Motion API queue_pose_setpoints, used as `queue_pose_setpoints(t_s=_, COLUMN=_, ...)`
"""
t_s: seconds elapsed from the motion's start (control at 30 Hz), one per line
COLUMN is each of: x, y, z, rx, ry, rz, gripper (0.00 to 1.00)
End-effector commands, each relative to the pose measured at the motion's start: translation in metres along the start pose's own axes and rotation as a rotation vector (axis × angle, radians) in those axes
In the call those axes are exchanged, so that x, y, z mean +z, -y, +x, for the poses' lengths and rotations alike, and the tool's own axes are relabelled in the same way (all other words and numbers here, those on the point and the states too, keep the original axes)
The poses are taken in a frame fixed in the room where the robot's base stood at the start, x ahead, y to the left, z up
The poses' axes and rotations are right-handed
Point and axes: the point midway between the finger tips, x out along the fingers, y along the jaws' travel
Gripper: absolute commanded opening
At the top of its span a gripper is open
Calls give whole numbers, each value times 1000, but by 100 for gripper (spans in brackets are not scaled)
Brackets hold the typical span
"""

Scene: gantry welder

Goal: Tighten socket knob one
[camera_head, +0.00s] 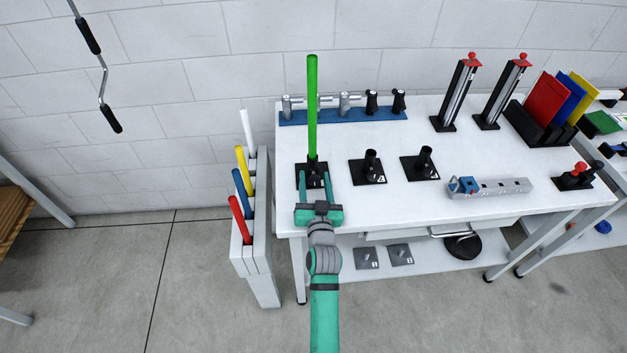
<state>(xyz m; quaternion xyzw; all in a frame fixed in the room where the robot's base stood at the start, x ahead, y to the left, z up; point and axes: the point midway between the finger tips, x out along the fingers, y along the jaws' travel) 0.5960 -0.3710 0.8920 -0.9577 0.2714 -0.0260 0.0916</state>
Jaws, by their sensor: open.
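A tall green rod (312,110) stands upright in a black socket (301,174) on a square base near the left end of the white table. My gripper (316,179) reaches in from the front. Its two fingers are apart, one on each side of the lower part of this socket. I cannot tell whether they touch it. A knob on this socket is not distinguishable; the gripper partly hides the socket's front. Two similar black sockets without rods, a middle one (370,166) and a right one (423,163), stand to the right.
A blue rack (365,117) with metal and black parts lies behind the sockets. A white holder (262,240) with colored rods stands left of the table. A metal bar with a blue block (490,188) lies on the right. Two upright black stands (455,95) are further back.

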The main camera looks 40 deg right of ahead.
Motion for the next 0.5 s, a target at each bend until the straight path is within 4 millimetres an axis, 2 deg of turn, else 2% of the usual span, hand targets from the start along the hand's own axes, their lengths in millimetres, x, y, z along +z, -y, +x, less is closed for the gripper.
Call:
queue_pose_setpoints(t_s=0.17, x=2, y=1, z=-22, rx=-1, ry=3, rz=2, gripper=48)
queue_pose_setpoints(t_s=0.5, x=2, y=2, z=-80, rx=-3, ry=3, rz=1, gripper=48)
